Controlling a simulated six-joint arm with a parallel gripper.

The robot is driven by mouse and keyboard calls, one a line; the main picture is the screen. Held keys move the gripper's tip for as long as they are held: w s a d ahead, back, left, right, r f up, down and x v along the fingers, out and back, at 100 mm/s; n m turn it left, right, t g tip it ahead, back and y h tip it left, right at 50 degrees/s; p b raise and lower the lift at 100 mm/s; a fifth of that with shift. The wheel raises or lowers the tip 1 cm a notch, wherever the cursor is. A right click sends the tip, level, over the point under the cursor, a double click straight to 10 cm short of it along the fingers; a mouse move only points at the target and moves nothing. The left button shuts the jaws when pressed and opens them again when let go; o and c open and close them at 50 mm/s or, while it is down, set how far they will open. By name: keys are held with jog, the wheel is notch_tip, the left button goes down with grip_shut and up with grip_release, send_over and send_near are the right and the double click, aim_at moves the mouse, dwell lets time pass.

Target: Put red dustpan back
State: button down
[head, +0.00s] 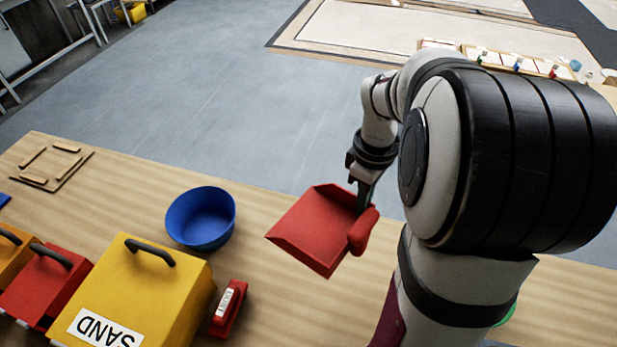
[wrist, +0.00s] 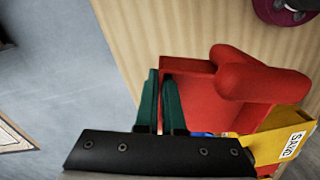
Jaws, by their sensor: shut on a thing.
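The red dustpan (head: 310,228) is held up above the wooden table, its wide pan toward the left and its thick handle (head: 363,231) toward the right. My gripper (head: 364,200) is shut on a wall of the pan near the handle, partly hidden by the dustpan in the head view. In the wrist view, the two green fingers of my gripper (wrist: 161,76) stand close together at the wall of the dustpan (wrist: 195,95). The rounded handle shows beside them. I cannot tell the exact height above the table.
A blue bowl (head: 201,222) stands left of the dustpan. A yellow SAND box (head: 150,290), a red box (head: 45,285) and a small labelled red object (head: 228,309) are at the front left. A wooden frame (head: 45,163) lies far left. The table (head: 270,290) is bare below the dustpan.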

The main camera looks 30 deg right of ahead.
jog(key=s+d+f+n, duration=0.2)
jog(key=s+d+f, duration=0.1)
jog(key=s, duration=0.3)
jog(key=s+d+f+n, duration=0.2)
jog(key=s+d+f, duration=0.2)
jog(key=s, duration=0.2)
send_over(367, 257)
jog(key=f, duration=0.6)
jog(key=shift+s+d+f, duration=0.1)
jog(key=shift+s+f, duration=0.15)
jog(key=shift+s, duration=0.05)
jog(key=f, duration=0.4)
jog(key=shift+w, duration=0.25)
jog(key=shift+f, duration=0.2)
jog(key=c, duration=1)
grip_release()
jog(key=shift+f, duration=0.1)
